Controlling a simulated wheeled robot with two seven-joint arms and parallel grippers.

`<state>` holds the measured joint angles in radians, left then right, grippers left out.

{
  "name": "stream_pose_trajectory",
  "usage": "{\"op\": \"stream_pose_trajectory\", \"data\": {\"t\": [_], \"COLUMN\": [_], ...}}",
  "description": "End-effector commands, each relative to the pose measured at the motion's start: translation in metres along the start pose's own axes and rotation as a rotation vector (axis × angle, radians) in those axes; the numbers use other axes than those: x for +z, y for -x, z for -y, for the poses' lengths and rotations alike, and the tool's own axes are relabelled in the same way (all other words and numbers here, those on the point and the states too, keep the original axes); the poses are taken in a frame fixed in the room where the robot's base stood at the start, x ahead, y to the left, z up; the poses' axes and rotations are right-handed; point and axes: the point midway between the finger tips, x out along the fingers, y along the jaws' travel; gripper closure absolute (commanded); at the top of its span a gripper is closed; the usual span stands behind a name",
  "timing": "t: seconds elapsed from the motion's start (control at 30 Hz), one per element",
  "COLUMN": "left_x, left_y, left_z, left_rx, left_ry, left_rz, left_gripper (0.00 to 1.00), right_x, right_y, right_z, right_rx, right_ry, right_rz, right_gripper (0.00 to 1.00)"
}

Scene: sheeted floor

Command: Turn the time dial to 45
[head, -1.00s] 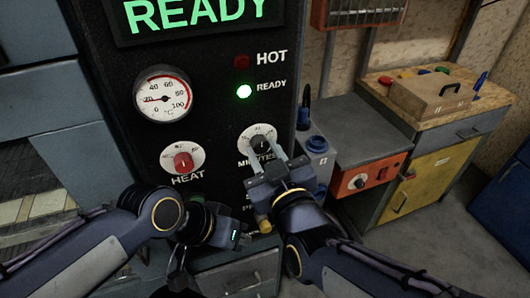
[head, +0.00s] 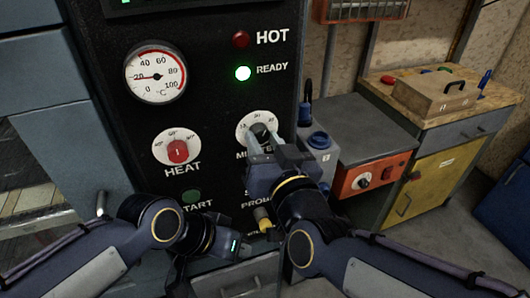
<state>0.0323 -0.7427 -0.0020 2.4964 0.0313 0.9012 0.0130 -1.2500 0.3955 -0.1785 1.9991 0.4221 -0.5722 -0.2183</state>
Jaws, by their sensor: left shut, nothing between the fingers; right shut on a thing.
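The time dial (head: 258,121) is a white disc with numbers and a dark knob, on the black panel right of the red HEAT dial (head: 178,150). Its label below is partly covered by my gripper. My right gripper (head: 263,143) reaches up to the dial, its fingers shut on the knob. The fingers hide the lower part of the dial, and I cannot read its setting. My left gripper (head: 228,246) is low in front of the panel, below the green START button (head: 190,197), shut and apart from the controls.
A round temperature gauge (head: 156,74) and a lit green READY lamp (head: 243,73) are above. A grey cabinet with an orange front (head: 375,173) stands right of the panel.

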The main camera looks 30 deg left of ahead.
Motion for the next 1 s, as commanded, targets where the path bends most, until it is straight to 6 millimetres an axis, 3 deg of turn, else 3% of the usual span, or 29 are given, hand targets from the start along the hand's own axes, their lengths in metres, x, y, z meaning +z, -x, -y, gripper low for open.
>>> {"op": "stream_pose_trajectory", "data": {"t": [0.5,1.0], "left_x": [0.015,0.018], "left_y": [-0.029,-0.036], "left_z": [0.013,0.017], "left_rx": [0.000,0.000], "left_ry": [0.000,0.000], "left_rz": [0.000,0.000], "left_gripper": [1.00,1.00], "right_x": [0.002,0.000], "right_y": [0.000,0.000], "right_z": [-0.001,0.001], "right_rx": [0.001,0.001], "right_ry": [-0.435,-0.594], "right_rz": [0.000,0.002], "right_gripper": [0.93,0.93]}}
